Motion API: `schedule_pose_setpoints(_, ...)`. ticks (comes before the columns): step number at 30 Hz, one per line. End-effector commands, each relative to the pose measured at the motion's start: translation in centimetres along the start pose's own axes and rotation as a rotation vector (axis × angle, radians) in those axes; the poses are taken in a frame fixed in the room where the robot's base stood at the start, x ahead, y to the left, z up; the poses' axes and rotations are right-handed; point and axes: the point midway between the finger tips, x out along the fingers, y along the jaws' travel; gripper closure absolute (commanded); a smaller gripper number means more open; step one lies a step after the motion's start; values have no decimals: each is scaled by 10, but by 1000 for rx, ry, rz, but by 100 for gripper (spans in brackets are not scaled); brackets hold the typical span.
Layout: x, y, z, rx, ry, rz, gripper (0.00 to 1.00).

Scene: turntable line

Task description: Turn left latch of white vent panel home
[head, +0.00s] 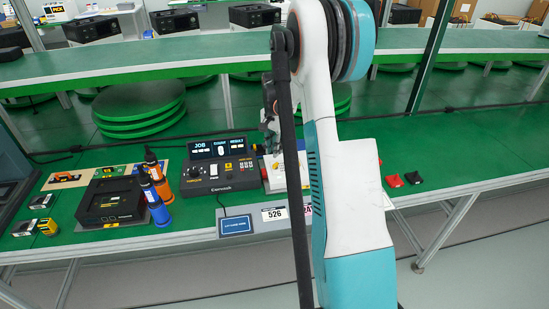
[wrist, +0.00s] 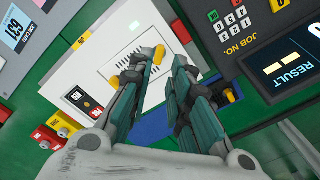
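The white vent panel (wrist: 112,62) with dark slots fills the left middle of the wrist view. In the head view the white panel (head: 275,182) is right of the console, largely hidden by my arm. A small yellow latch (wrist: 158,54) stands at the panel's edge nearest the console. My gripper (wrist: 160,68) is over that edge with its two fingers apart. The latch shows at the fingertips, close to the left finger; I cannot tell whether they touch. In the head view my gripper (head: 270,125) is partly hidden behind my arm.
The black job console (wrist: 262,50) is close on the right in the wrist view. Red and yellow blocks (wrist: 60,128) are at lower left. In the head view, orange and blue bottles (head: 155,185) stand left of the console (head: 220,170).

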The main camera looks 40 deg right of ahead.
Motion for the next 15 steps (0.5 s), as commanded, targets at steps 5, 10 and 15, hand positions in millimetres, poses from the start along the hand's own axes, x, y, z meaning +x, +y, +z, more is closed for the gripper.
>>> schedule_pose_setpoints(5,-31,0,0,0,0,0,82)
schedule_pose_setpoints(10,-46,0,0,0,0,0,82)
schedule_pose_setpoints(15,-50,0,0,0,0,0,82)
